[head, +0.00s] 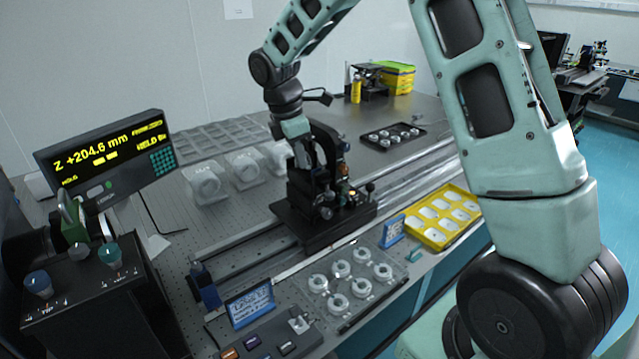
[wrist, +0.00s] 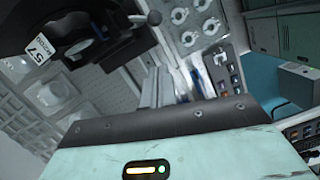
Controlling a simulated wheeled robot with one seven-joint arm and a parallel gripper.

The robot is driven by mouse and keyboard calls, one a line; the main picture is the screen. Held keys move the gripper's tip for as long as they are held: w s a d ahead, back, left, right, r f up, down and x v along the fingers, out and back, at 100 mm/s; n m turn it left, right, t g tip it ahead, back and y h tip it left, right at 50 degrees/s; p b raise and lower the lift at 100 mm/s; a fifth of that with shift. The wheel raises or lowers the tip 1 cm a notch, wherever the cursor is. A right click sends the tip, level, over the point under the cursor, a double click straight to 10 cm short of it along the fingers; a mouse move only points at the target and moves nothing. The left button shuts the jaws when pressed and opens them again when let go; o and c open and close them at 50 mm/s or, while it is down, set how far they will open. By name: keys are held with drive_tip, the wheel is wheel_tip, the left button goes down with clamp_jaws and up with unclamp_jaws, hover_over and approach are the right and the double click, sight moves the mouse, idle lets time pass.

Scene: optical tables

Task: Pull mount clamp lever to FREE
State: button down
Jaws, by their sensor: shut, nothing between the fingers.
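The black mount (head: 325,170) stands on a dark carriage on the rail in the middle of the table in the head view. A short lever with a dark ball end (head: 369,187) sticks out at its lower right. A ball-ended lever (wrist: 154,18) also shows at the top of the wrist view, beside a black round body with a label reading 57 (wrist: 40,52). I cannot read FREE or any clamp marking. My gripper (head: 298,150) is shut and empty, close against the mount's upper left side. Its fingertips are hidden, and contact with the lever cannot be made out.
A readout (head: 105,155) shows Z +204.6 mm and a HELD mark. A black control box (head: 100,310) stands at the front left. A clear tray of ring parts (head: 375,303) and a yellow tray (head: 445,240) lie right of the rail. White blocks (head: 207,185) stand behind it.

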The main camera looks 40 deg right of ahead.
sight(333, 194)
drive_tip(key=s+d+f+p, duration=0.1)
drive_tip(key=d+f+p, duration=0.2)
drive_tip(key=f, duration=0.6)
drive_tip(key=shift+d, duration=0.9)
drive_tip(key=shift+s+d+n+p, duration=0.25)
drive_tip(key=shift+s+n+p, duration=0.15)
drive_tip(key=shift+n, duration=0.3)
drive_tip(key=n, duration=0.1)
drive_tip(key=s+d+n+p, duration=0.1)
drive_tip(key=n, duration=0.1)
drive_tip(key=shift+d+r+t+p, duration=0.1)
drive_tip(key=shift+d+t+p, duration=0.2)
drive_tip(key=shift+t, duration=0.1)
drive_tip(key=d+n+p, duration=0.1)
drive_tip(key=n, duration=0.1)
drive_tip(key=d+n+t+p, duration=0.1)
drive_tip(key=shift+s+n, duration=0.3)
drive_tip(key=shift+n, duration=0.1)
drive_tip(key=shift+a, duration=0.1)
